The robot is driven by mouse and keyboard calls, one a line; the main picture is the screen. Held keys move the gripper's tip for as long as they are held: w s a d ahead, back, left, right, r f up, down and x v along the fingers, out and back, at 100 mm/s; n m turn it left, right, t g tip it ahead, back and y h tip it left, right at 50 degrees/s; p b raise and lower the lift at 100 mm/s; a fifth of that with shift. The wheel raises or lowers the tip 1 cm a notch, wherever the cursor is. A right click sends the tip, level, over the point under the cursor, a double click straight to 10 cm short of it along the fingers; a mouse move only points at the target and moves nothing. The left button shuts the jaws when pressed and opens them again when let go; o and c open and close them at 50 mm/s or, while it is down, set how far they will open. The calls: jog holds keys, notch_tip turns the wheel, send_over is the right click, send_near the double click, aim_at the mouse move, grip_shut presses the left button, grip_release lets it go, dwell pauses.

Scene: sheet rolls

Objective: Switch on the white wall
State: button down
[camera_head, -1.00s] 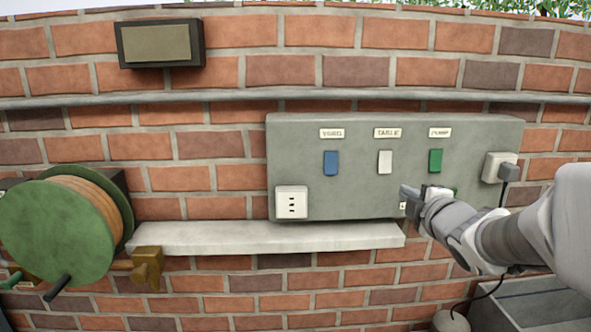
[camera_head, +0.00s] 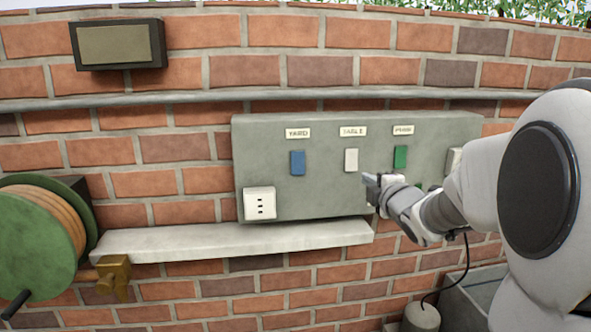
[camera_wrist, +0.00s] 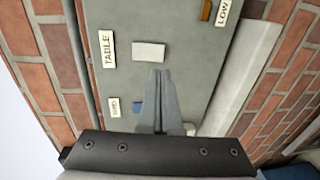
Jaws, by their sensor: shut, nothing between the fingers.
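The white rocker switch (camera_head: 351,159) sits on the grey panel (camera_head: 320,200) under a label reading TABLE, between a blue switch (camera_head: 298,162) and a green switch (camera_head: 400,157). It also shows in the wrist view (camera_wrist: 148,52), just beyond my fingertips. My gripper (camera_head: 367,180) is shut and empty, just below and right of the white switch in the head view. In the wrist view my gripper (camera_wrist: 160,73) points at the panel with its fingers together. I cannot tell whether the fingertips touch the panel. My arm partly hides the panel's right end.
A white socket (camera_head: 260,203) is at the panel's lower left. A pale ledge (camera_head: 230,240) runs below the panel. A green hose reel (camera_head: 40,235) and a brass tap (camera_head: 113,272) are at left. The wrist view shows a brown switch (camera_wrist: 206,10) by a LOW label.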

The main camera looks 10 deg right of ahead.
aim_at(351, 170)
jog(key=w, duration=0.5)
jog(key=w+f+p, duration=0.1)
jog(key=w, duration=0.2)
jog(key=shift+w, duration=0.1)
jog(key=shift+f, duration=0.1)
jog(key=shift+w+f+b, duration=0.15)
jog(key=shift+f+b, duration=0.15)
jog(key=shift+b, duration=0.75)
jog(key=shift+r, duration=0.35)
